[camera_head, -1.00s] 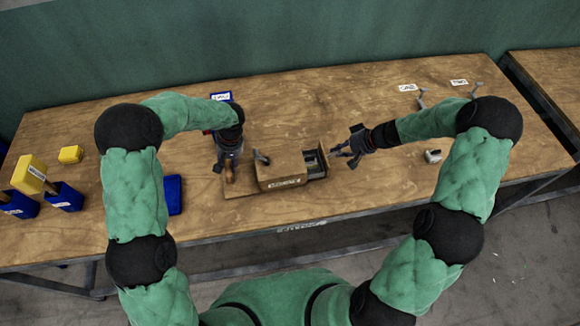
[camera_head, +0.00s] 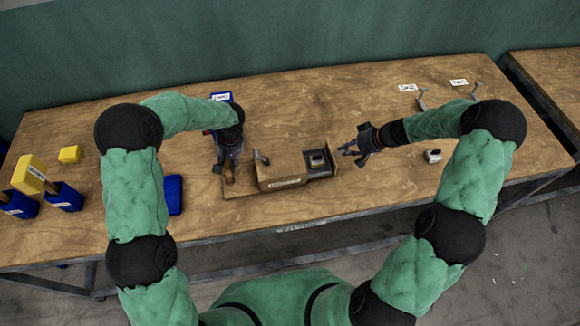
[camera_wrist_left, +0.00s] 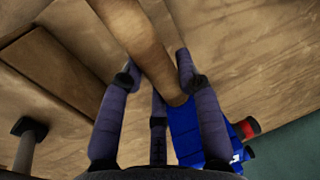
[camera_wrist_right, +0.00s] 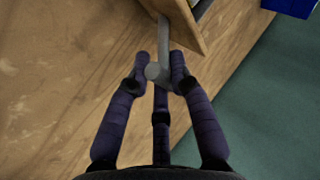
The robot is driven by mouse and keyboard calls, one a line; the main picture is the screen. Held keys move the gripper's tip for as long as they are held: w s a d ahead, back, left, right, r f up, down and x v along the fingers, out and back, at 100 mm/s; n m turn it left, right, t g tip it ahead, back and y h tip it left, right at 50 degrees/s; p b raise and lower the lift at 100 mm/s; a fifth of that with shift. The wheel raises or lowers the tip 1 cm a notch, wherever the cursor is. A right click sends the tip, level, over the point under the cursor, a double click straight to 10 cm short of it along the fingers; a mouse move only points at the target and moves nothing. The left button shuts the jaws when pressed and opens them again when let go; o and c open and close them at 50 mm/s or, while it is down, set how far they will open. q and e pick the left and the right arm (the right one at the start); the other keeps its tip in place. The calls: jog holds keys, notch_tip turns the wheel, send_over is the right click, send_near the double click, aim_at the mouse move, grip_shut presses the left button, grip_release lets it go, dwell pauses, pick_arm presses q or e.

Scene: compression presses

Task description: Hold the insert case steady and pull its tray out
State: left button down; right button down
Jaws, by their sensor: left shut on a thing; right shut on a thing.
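The wooden insert case (camera_head: 281,172) sits on the table in the head view, with a label on its front. Its tray (camera_head: 322,174) stands out of the right side, and a small light-coloured block (camera_head: 317,160) shows inside. My left gripper (camera_head: 228,172) is shut on an upright wooden handle (camera_wrist_left: 140,45) at the left end of the case's base. My right gripper (camera_head: 348,150) is shut on the grey tray pull (camera_wrist_right: 166,50), which joins the wooden tray front (camera_wrist_right: 184,22) in the right wrist view.
A small grey lever (camera_head: 261,157) stands by the case's left. Blue bins (camera_head: 66,198) with yellow-topped tools and a yellow block (camera_head: 70,154) are at far left. A white-grey part (camera_head: 433,156) lies at right. The table between is clear.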

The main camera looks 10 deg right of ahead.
jog(key=shift+w+d, duration=0.1)
jog(key=shift+d, duration=1.75)
jog(key=c, duration=1)
grip_release()
jog(key=shift+c, duration=0.2)
jog(key=v, duration=1.2)
pick_arm(q)
jog(key=c, duration=0.8)
grip_release()
